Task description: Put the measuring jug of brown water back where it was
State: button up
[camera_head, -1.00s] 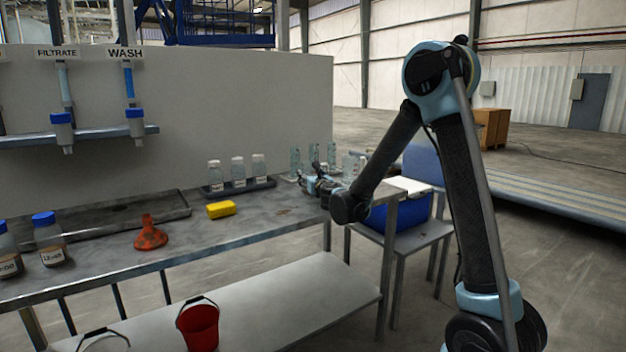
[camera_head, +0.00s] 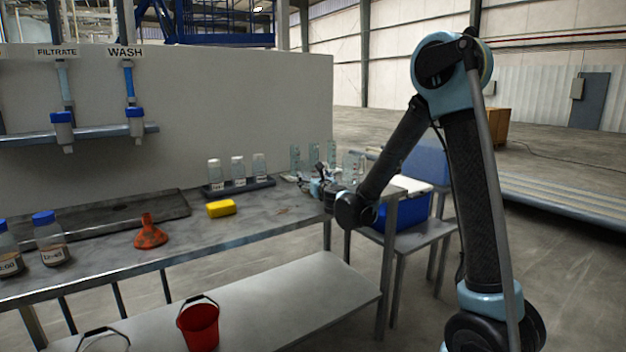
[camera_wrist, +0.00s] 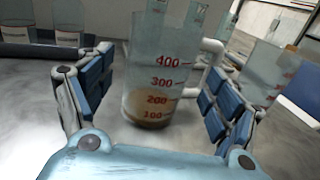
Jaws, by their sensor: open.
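The measuring jug (camera_wrist: 155,75) is clear, with red marks from 100 to 400 and a white handle on its right. A little brown water lies in its bottom. It stands upright on the grey bench between the blue-padded fingers of my gripper (camera_wrist: 160,88). The fingers are open on either side of it, and I see a gap at the left finger. In the head view my gripper (camera_head: 318,184) is at the bench's far right end, among clear vessels, and I cannot single out the jug there.
Tall clear cylinders (camera_head: 295,158) stand close behind. A dark rack with small bottles (camera_head: 238,168) is to the left. A yellow sponge (camera_head: 221,208), an orange funnel (camera_head: 150,234) and labelled bottles (camera_head: 50,240) lie further left. A blue bin (camera_head: 405,206) stands beyond the bench end.

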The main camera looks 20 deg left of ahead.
jog(key=v, duration=0.8)
jog(key=shift+d+r, duration=0.15)
jog(key=shift+r, duration=0.1)
jog(key=s+d+r+n+g+y, duration=0.1)
jog(key=s+d+n+g, duration=0.2)
jog(key=d+n, duration=0.5)
jog(key=s+d+r+n+g, duration=0.15)
jog(key=s+d+n, duration=0.35)
jog(key=n, duration=0.5)
jog(key=s+d+f+n+g+h, duration=0.2)
jog(key=s+d+f, duration=0.4)
jog(key=d, duration=0.5)
jog(key=s+d+f+n+g+h, duration=0.3)
jog(key=s+d+f+n+h, duration=0.2)
jog(key=s+d, duration=0.5)
jog(key=s+d+f+n+g+h, duration=0.3)
jog(key=s+d+f, duration=0.4)
jog(key=d, duration=0.4)
jog(key=shift+s+d+n+h, duration=0.3)
jog(key=shift+s+n, duration=0.1)
jog(key=shift+n, duration=0.5)
jog(key=shift+g, duration=0.25)
